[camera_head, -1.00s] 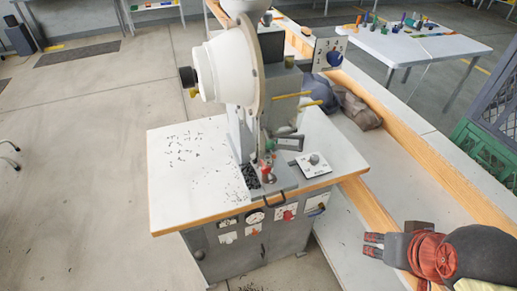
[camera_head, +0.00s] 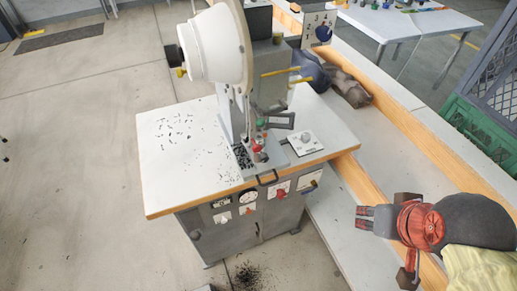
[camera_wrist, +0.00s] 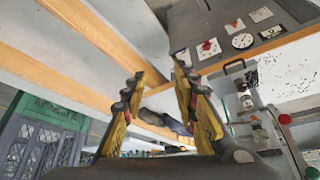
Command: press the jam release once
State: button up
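The eyelet press (camera_head: 205,55) stands on a grey cabinet with a white top. Its front panel holds a red knob (camera_head: 280,190), a round gauge (camera_head: 247,197) and several small plates. A plate with a grey knob (camera_head: 305,142) lies on the top at right, beside red and green parts under the press head. A blue knob (camera_head: 323,33) sits on an upper panel. I cannot read which control is the jam release. My gripper (camera_head: 366,217) is right of the cabinet, apart from it. In the wrist view my gripper (camera_wrist: 158,76) is open and empty; the red knob (camera_wrist: 208,46) shows beyond.
A wood-edged bench (camera_head: 420,135) runs along the right, with a dark grey bundle (camera_head: 348,90) on it. A green crate (camera_head: 485,135) stands farther right. Small dark bits lie on the white top (camera_head: 165,165) and the floor. The floor at left is open.

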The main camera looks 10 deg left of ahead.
jog(key=c, duration=0.6)
grip_shut()
dwell(0.8)
